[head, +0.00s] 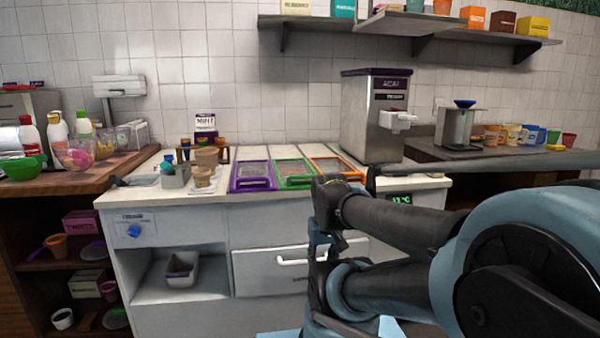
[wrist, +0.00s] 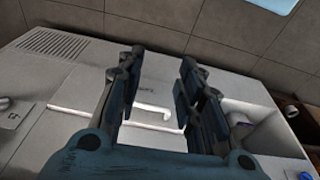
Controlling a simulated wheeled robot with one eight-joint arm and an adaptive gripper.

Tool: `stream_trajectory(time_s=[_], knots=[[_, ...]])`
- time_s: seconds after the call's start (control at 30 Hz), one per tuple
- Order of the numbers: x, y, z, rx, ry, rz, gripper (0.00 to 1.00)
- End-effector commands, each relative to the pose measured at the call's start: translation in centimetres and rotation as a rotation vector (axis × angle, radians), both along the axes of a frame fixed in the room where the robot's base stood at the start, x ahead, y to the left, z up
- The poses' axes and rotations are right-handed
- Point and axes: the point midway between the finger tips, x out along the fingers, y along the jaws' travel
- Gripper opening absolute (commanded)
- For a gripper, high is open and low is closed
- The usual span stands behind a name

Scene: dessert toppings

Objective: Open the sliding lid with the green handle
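The sliding lid with the green handle (head: 296,183) lies in the top of the white counter (head: 232,206), between a purple-framed lid (head: 251,184) and an orange-framed lid (head: 333,164). It has a green frame around a clear pane and looks closed. My gripper (wrist: 160,58) is open and empty in the wrist view, its two fingers apart. It is in front of the counter's front face, below the lids. In the head view, my arm covers part of the counter front, and the fingers are hard to make out. The green lid is not visible in the wrist view.
A white drawer handle (head: 308,255) is on the counter front near my gripper; it also shows in the wrist view (wrist: 153,112). The açai machine (head: 374,120) stands behind right. Cups (head: 206,158) and a metal container (head: 176,175) stand left of the lids.

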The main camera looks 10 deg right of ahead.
Motion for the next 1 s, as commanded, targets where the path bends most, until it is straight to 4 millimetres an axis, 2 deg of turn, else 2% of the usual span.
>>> stream_trajectory(time_s=[0.27,0.37,0.47,0.57,0.67,0.8,1.0], knots=[[0.0,0.0,0.0,0.000,0.000,0.000,0.34],[-0.6,0.0,0.9,0.003,-0.011,-0.014,0.34],[0.5,0.1,2.6,0.014,-0.012,-0.070,0.34],[2.6,0.1,5.5,0.035,-0.011,-0.176,0.34],[5.3,0.1,9.4,0.063,-0.012,-0.323,0.34],[9.6,0.1,14.6,0.105,-0.012,-0.541,0.34],[15.8,0.1,21.4,0.164,-0.012,-0.852,0.34]])
